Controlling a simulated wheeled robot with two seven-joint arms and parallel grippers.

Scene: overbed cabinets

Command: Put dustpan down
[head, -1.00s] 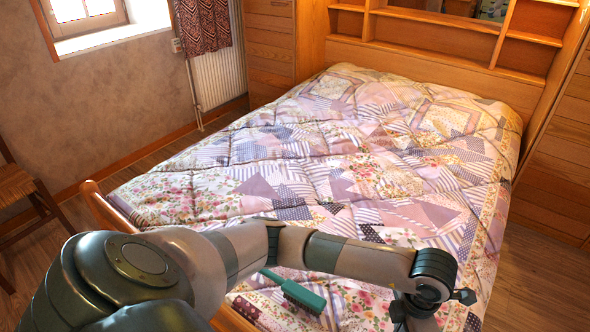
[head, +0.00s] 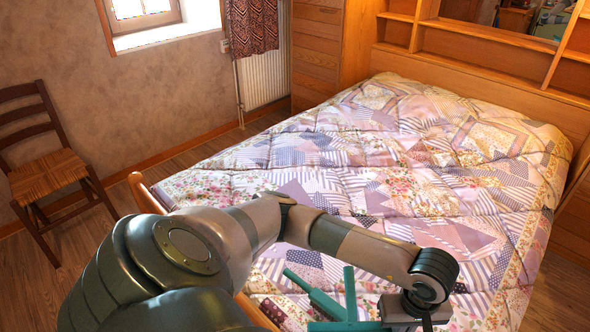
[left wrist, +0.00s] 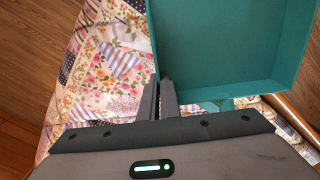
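The teal dustpan (left wrist: 225,45) fills the upper right of the left wrist view, its shallow tray and raised walls showing. My left gripper (left wrist: 160,88) has its two dark fingers close together at the dustpan's near-left corner, shut on its wall. In the head view, teal parts of the dustpan (head: 350,292) show at the bottom, left of my left gripper (head: 427,322), over the near part of the bed. The rest is cut off by the frame's lower edge. My right gripper is in neither view.
The bed (head: 400,180) with a patchwork quilt takes up the middle and right. Its wooden footboard (head: 146,195) runs near my left arm. A wooden chair (head: 50,172) stands at the left. Bare floor (head: 130,185) lies between chair and bed.

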